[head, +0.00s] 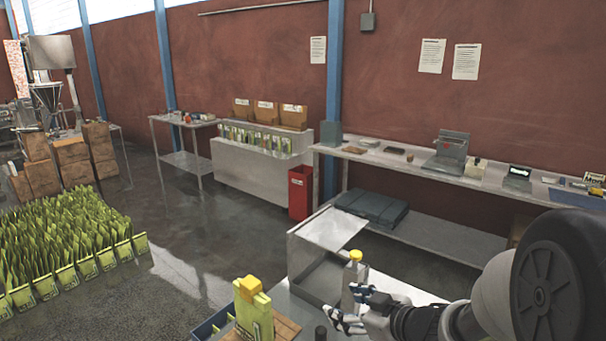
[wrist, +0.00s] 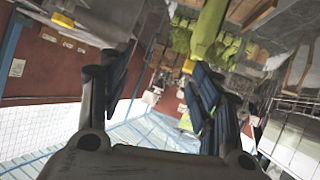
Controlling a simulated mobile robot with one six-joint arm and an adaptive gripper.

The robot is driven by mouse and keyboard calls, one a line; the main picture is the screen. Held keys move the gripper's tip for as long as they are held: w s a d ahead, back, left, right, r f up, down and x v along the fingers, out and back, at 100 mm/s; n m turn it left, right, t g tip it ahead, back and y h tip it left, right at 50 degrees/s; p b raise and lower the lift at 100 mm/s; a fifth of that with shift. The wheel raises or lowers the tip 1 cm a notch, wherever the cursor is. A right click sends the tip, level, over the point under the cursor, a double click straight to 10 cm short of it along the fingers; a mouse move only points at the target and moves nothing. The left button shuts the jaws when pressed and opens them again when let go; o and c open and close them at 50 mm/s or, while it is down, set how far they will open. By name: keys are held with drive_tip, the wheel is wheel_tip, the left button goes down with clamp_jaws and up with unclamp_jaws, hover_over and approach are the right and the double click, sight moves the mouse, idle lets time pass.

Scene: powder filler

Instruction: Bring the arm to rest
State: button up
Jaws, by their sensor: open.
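My gripper (head: 352,308) is at the lower right of the head view, at the end of my dark arm, above the near metal table. Its fingers point left. In the wrist view my gripper (wrist: 155,100) has its two dark fingers well apart, with nothing between them. A bottle with a yellow cap (head: 355,256) stands just behind the gripper in the head view; I cannot tell whether they touch. A green pouch with a yellow top (head: 254,310) stands to the left of the gripper, apart from it.
A blue bin (head: 212,322) is at the near table's left edge. Many green pouches (head: 70,240) fill the left. A long bench (head: 430,170) runs along the wall. The floor (head: 190,260) between is clear.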

drive_tip(key=s+d+r+m+h+b, duration=0.3)
drive_tip(key=s+d+r+m+h, duration=0.35)
drive_tip(key=s+d+h, duration=0.35)
drive_tip(key=s+a+f+m+g+y+b, duration=0.1)
drive_tip(key=s+a+f+g, duration=0.1)
drive_tip(key=s, duration=0.7)
drive_tip(key=s+a+f+m+g+y, duration=0.1)
drive_tip(key=s+a+f+g, duration=0.1)
drive_tip(key=s, duration=0.8)
drive_tip(key=shift+s+a+m+g+y+b, duration=0.3)
drive_tip(key=shift+a+m+g+y+b, duration=0.1)
drive_tip(key=shift+a+g, duration=0.4)
